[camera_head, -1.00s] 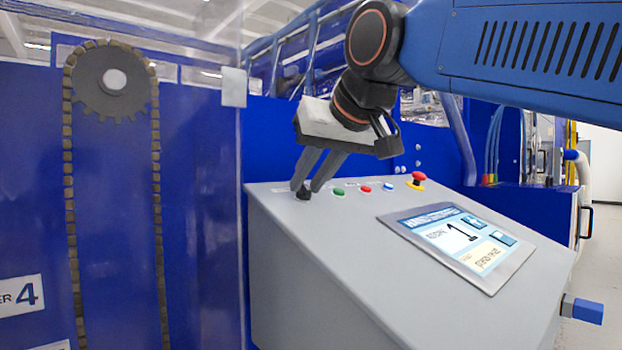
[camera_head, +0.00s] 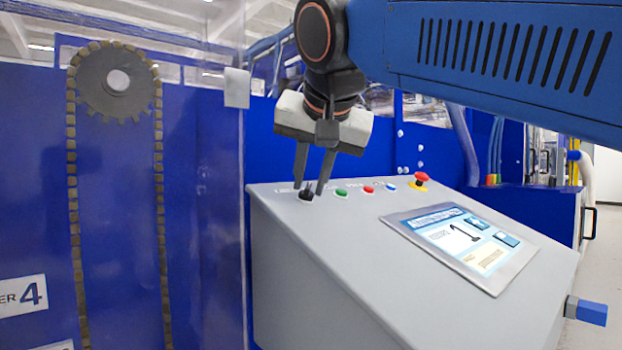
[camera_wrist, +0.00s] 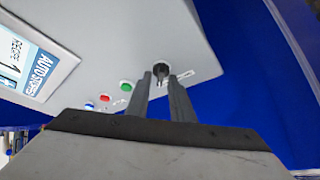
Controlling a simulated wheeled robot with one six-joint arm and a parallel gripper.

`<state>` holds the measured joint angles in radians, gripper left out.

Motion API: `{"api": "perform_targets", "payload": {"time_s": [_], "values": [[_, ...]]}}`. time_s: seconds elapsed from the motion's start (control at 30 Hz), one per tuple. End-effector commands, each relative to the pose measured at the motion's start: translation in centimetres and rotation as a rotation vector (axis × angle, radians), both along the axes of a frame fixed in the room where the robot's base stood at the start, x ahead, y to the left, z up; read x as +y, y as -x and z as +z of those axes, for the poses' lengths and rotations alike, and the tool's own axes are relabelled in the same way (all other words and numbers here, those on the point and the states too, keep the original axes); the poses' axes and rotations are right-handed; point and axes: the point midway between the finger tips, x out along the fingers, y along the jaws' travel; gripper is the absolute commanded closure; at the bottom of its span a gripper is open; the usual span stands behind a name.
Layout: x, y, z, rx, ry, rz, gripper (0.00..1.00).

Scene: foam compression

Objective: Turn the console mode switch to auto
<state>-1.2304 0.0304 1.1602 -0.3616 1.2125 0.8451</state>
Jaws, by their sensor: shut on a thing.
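The black mode switch (camera_head: 306,194) sits at the left end of the row of controls on the sloped grey console (camera_head: 330,270). My gripper (camera_head: 308,189) is above it, its two dark fingers pointing down and closed around the switch knob. In the wrist view the switch (camera_wrist: 161,70) shows between the fingertips of my gripper (camera_wrist: 161,74). A small label lies beside the switch, too small to read. The fingers partly hide the knob, so I cannot tell which position it points to.
Right of the switch are a green button (camera_head: 341,192), a red button (camera_head: 369,189), a blue button (camera_head: 391,186) and a red emergency stop (camera_head: 422,179) on yellow. A tilted touchscreen (camera_head: 459,246) fills the console's middle. A clear guard panel (camera_head: 215,200) stands at left.

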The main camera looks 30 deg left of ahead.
Motion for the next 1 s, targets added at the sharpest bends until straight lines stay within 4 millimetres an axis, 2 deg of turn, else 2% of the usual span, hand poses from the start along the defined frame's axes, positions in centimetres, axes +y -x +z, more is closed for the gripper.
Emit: {"api": "perform_targets", "payload": {"time_s": [0.3, 0.33, 0.73, 1.0], "values": [[0.0, 0.0, -0.1, 0.002, 0.002, 0.0, 1.0], [0.0, 0.0, -0.1, 0.002, 0.002, 0.0, 0.74], [-0.2, 0.3, 0.3, 0.0, 0.0, 0.001, 0.74], [-2.3, 2.5, 3.3, -0.002, -0.002, 0.002, 0.74]]}}
